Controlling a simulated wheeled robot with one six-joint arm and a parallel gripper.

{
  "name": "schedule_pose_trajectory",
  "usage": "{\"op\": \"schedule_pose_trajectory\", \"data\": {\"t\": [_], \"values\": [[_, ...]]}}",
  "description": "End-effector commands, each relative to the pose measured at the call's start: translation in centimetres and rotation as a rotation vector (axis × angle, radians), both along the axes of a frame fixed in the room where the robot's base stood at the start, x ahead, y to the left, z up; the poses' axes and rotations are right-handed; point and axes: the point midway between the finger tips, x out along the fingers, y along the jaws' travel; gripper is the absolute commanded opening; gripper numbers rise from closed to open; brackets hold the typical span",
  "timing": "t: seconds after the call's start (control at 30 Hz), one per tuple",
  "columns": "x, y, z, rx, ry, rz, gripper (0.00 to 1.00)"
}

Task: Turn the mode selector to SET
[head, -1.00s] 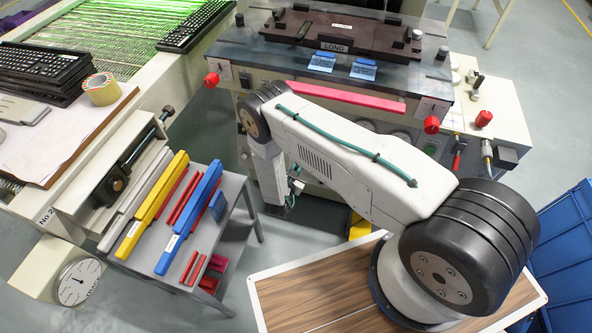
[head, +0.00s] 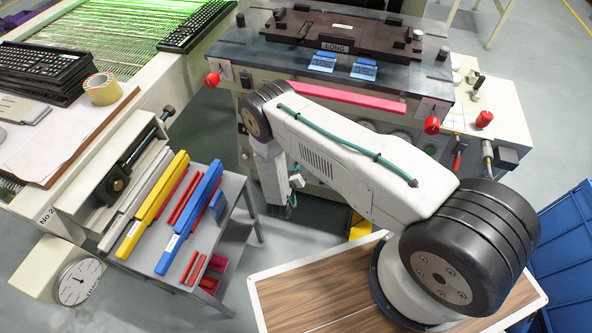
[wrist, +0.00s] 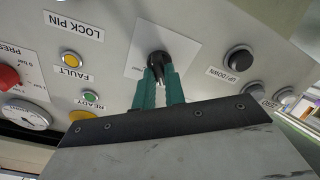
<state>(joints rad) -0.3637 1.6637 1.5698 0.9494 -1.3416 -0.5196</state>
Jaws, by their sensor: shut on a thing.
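In the wrist view, a black knob (wrist: 158,60) on a white plate (wrist: 188,48) is mounted on the grey control panel. It appears to be the mode selector. My gripper (wrist: 160,75) has its two green fingers shut on the knob, one on each side. The fingers cover part of the knob and plate, and I cannot read any position marks, so its setting is unclear. In the head view my arm hides the knob and fingertips.
A rack of coloured bars (head: 180,215) stands left of my arm.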

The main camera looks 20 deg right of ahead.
Motion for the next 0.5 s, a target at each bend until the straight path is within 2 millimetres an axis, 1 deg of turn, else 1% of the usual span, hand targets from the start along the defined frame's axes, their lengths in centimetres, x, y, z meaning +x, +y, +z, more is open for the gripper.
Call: {"op": "schedule_pose_trajectory", "data": {"t": [0.23,0.5], "values": [[-0.21,0.02,-0.18,-0.100,0.078,0.042,0.00],[-0.23,0.03,-0.19,-0.146,0.113,0.061,0.00]]}}
